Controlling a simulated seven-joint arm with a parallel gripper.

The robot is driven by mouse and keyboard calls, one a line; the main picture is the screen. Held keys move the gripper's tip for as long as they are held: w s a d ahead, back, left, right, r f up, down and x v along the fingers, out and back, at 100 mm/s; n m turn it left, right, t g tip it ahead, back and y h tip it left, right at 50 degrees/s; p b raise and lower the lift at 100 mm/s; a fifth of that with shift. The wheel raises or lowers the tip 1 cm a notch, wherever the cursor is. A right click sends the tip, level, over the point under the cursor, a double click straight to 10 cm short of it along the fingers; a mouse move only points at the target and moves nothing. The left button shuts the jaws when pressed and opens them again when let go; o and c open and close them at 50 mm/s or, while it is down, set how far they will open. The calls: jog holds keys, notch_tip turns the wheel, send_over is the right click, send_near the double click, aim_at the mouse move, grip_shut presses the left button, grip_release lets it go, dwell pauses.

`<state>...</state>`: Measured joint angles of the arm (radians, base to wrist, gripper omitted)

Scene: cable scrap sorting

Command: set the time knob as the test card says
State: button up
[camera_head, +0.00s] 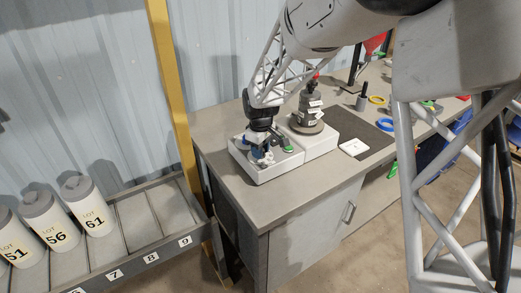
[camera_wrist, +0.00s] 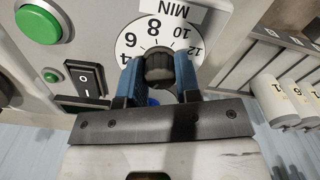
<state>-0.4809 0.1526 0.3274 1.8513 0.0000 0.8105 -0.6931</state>
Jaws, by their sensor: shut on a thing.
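The time knob (camera_wrist: 159,66) is a dark grey ribbed knob on a white round dial (camera_wrist: 127,41). The dial shows 4, 6, 8, 10 and 12, with a MIN label (camera_wrist: 172,10) beside it. My gripper (camera_wrist: 158,70) is shut on the knob, one blue finger on each side. I cannot make out a pointer mark on the knob, and the near part of the dial is hidden by the fingers. In the head view my gripper (camera_head: 262,155) is down at the pale machine (camera_head: 264,172) on the bench. A small white card (camera_head: 354,147) lies on the bench, its text unreadable.
A black rocker switch (camera_wrist: 88,78) and a green button (camera_wrist: 38,24) sit close to the dial. A stacked grey weight-like piece (camera_head: 309,108) stands on the machine. A blue ring (camera_head: 385,125) lies farther right. Labelled LOT bottles (camera_head: 89,205) stand in a rack at left.

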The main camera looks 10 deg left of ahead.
jog(key=m, duration=0.5)
jog(key=shift+m, duration=0.3)
jog(key=m, duration=0.5)
jog(key=shift+m, duration=0.3)
jog(key=o, duration=0.9)
jog(key=shift+r, duration=0.1)
jog(key=shift+r, duration=3.85)
jog(key=shift+d, duration=0.1)
